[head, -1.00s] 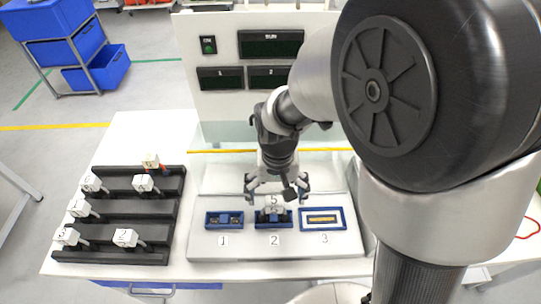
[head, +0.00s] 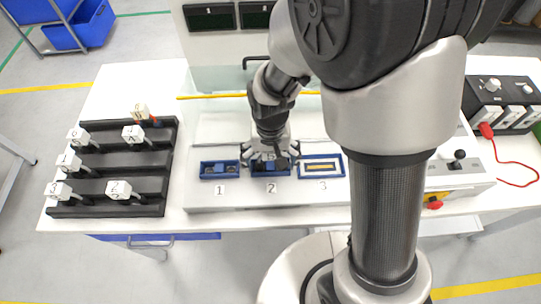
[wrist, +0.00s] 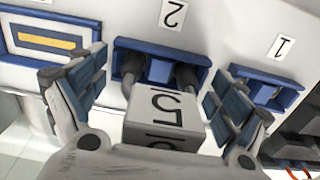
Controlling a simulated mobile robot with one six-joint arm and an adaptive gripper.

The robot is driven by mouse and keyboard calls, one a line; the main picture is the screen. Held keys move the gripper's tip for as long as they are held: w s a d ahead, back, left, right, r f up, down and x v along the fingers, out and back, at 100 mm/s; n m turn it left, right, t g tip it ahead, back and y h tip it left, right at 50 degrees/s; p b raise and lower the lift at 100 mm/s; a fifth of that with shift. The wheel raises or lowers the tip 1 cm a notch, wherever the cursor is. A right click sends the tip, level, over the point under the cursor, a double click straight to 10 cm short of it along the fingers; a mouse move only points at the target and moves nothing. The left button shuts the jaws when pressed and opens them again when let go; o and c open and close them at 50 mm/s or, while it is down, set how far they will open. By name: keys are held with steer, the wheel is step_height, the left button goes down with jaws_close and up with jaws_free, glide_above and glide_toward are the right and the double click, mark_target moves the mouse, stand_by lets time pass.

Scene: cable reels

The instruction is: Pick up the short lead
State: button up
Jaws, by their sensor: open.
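A white block marked 5 (wrist: 165,112), with two dark legs reaching into the blue fixture 2 (wrist: 160,68), is in the middle of the wrist view. No lead is labelled short, so I cannot tell by name which piece is it. My gripper (wrist: 155,100) is open, one finger on each side of the block, with gaps visible. In the head view my gripper (head: 270,155) is down over fixture 2 (head: 257,172) and mostly hides the block.
Blue fixture 1 (head: 219,177) and fixture 3 (head: 338,157), with a yellow strip, flank fixture 2 closely. A black rack (head: 95,172) at left holds several white-tagged pieces. A red cable (head: 515,164) and black control box (head: 503,92) are at right.

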steer(key=shift+c, duration=0.6)
steer(key=c, duration=1.1)
steer(key=shift+r, duration=0.1)
steer(key=shift+c, duration=0.2)
step_height(320, 180, up, 20)
steer(key=p, duration=0.6)
steer(key=shift+p, duration=0.3)
